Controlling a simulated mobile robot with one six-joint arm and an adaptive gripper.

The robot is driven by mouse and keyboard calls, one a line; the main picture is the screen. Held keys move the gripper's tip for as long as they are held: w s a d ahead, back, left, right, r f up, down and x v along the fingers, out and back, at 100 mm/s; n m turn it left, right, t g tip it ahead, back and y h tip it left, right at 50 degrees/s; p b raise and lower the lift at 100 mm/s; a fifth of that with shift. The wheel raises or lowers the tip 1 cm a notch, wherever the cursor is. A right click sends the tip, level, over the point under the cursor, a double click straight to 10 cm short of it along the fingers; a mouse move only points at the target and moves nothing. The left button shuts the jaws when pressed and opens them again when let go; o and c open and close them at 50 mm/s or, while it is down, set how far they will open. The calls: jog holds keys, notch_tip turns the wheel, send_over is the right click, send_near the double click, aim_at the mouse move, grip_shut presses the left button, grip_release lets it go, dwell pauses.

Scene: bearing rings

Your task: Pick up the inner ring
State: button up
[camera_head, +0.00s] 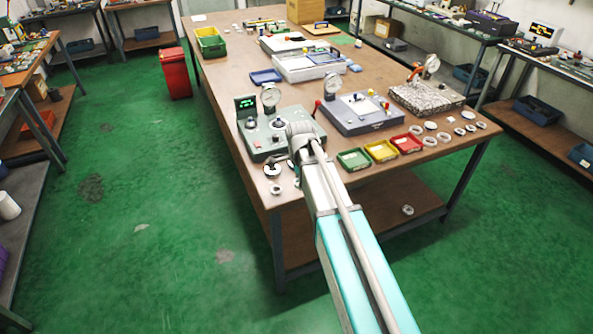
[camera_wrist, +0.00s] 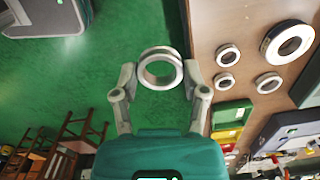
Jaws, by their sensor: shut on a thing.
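The inner ring (camera_wrist: 160,68), a silvery metal ring with a wide open hole, sits between the fingertips of my gripper (camera_wrist: 158,84) in the wrist view. Both fingers close in on its sides, and it shows clear of the table, with green floor behind it. In the head view my arm reaches over the near left part of the table. My own wrist hides most of the gripper there, so the held ring is hard to make out.
Several loose rings lie on the brown table (camera_wrist: 212,20), one large and pale (camera_wrist: 290,43). Green (camera_head: 354,159), yellow (camera_head: 381,150) and red (camera_head: 407,143) trays line the near edge. A grey-green gauge device (camera_head: 258,138) stands close to my wrist. Another ring (camera_head: 408,210) lies on the lower shelf.

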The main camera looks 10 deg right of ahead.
jog(key=shift+s+d+r+p, duration=0.1)
jog(key=shift+s+r+p, duration=0.2)
jog(key=shift+s, duration=0.5)
jog(key=shift+s+r+p, duration=0.15)
jog(key=shift+s+r, duration=0.25)
jog(key=shift+s, duration=0.4)
jog(key=shift+w, duration=0.15)
